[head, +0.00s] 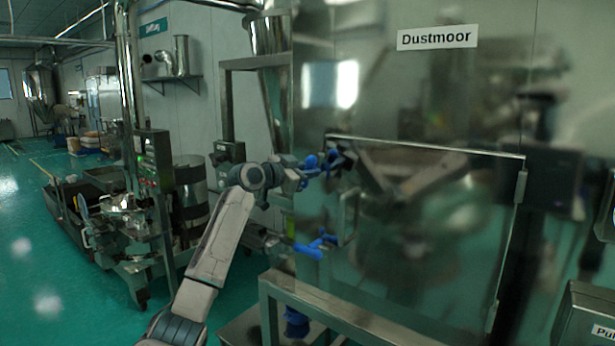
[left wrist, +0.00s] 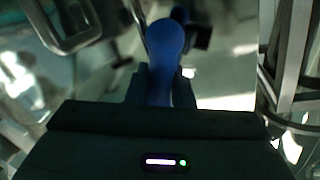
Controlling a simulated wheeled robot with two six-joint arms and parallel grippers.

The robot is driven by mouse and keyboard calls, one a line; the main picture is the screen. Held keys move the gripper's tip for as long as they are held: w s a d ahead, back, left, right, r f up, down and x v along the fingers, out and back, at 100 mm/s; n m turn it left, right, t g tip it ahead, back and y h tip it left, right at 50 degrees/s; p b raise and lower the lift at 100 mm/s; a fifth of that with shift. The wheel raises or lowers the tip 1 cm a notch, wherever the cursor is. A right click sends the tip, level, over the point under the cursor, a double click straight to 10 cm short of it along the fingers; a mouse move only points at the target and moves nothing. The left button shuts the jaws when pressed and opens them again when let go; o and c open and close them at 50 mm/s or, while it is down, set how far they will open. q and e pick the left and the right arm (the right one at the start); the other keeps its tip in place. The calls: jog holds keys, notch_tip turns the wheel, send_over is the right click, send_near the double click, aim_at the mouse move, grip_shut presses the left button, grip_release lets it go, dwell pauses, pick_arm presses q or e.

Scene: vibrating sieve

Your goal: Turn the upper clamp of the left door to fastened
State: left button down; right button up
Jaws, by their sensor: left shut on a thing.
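The upper clamp (head: 333,160) is blue and sits at the left edge of the steel door (head: 440,250). My left gripper (head: 303,174) reaches it from the left and is shut on its blue handle. In the left wrist view, the rounded blue handle (left wrist: 165,45) stands between the two dark fingers of the gripper (left wrist: 162,85). The handle's lower part is hidden by the fingers and the gripper body. The lower clamp (head: 316,245), also blue, is below on the same edge, apart from the gripper. My right gripper is not in view.
A metal door handle (head: 348,215) stands beside the clamps; it also shows in the left wrist view (left wrist: 65,40). A steel frame rail (head: 330,305) runs below the door. A control box (head: 228,152) on a post stands left of the gripper. The glossy door reflects my arm.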

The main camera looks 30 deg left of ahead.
pick_arm(q)
jog(key=m, duration=0.2)
jog(key=shift+d+m, duration=0.1)
jog(key=shift+m, duration=0.2)
jog(key=m+y, duration=0.1)
jog(key=m, duration=0.2)
jog(key=shift+f+g, duration=0.1)
jog(key=shift+g, duration=0.2)
jog(key=m, duration=0.1)
jog(key=m+y, duration=0.1)
jog(key=m, duration=0.1)
jog(key=shift+d+f+m, duration=0.15)
jog(key=shift+m, duration=0.15)
jog(key=shift+f+m+y+p, duration=0.1)
jog(key=shift+m+y+p, duration=0.35)
jog(key=shift+m, duration=0.55)
jog(key=c, duration=1.3)
grip_release()
